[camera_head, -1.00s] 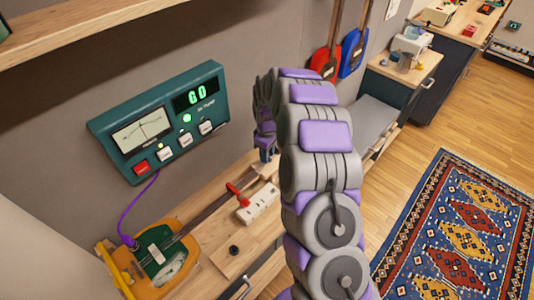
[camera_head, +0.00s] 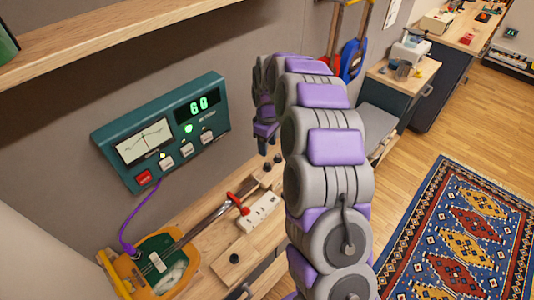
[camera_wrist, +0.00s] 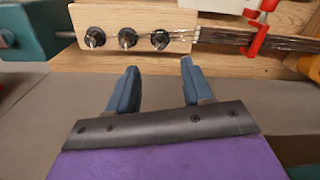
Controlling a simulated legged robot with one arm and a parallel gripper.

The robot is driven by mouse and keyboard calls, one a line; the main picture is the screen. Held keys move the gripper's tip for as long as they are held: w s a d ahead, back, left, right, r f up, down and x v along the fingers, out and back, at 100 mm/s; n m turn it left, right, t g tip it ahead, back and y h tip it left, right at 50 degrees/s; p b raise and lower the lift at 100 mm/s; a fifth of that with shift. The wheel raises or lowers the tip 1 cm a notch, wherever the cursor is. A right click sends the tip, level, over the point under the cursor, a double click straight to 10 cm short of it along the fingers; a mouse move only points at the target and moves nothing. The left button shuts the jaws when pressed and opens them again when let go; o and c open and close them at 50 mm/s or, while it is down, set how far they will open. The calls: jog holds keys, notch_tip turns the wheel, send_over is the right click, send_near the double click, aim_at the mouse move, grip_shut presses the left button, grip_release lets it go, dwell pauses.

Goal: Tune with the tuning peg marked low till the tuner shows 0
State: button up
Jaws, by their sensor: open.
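The teal tuner box (camera_head: 165,132) is on the wall, with green characters on its dark display (camera_head: 197,105) that look like 60 or G0. Its needle dial (camera_head: 145,140) is lit and a green lamp glows. The stringed instrument (camera_head: 160,262) lies on the bench. Its wooden headstock (camera_wrist: 182,20) shows three dark pegs (camera_wrist: 128,38) in a row in the wrist view. I cannot read which is marked low. My gripper (camera_wrist: 160,68) is open and empty, its blue fingers apart from the pegs and just short of them. In the head view my gripper (camera_head: 267,140) is above the headstock.
A red clamp (camera_head: 238,201) is on the neck beside a pale block (camera_head: 261,209). A purple cable (camera_head: 130,228) runs from the tuner to the instrument. A wooden shelf (camera_head: 110,38) overhangs the upper left. A patterned rug (camera_head: 460,235) lies on open floor at right.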

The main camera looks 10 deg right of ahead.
notch_tip(320, 180, up, 8)
jog(key=shift+w+p, duration=0.15)
jog(key=shift+p, duration=0.25)
dwell(0.3)
jog(key=s+a+r+m+g, duration=0.1)
jog(key=s+r+m, duration=0.25)
jog(key=s, duration=1.25)
jog(key=s+r+m, duration=0.3)
jog(key=s+r, duration=0.2)
jog(key=s, duration=1)
jog(key=s+d+f+m, duration=0.1)
jog(key=s+f+m, duration=0.2)
jog(key=s, duration=1)
jog(key=shift+s+g, duration=0.2)
jog(key=shift+g, duration=0.1)
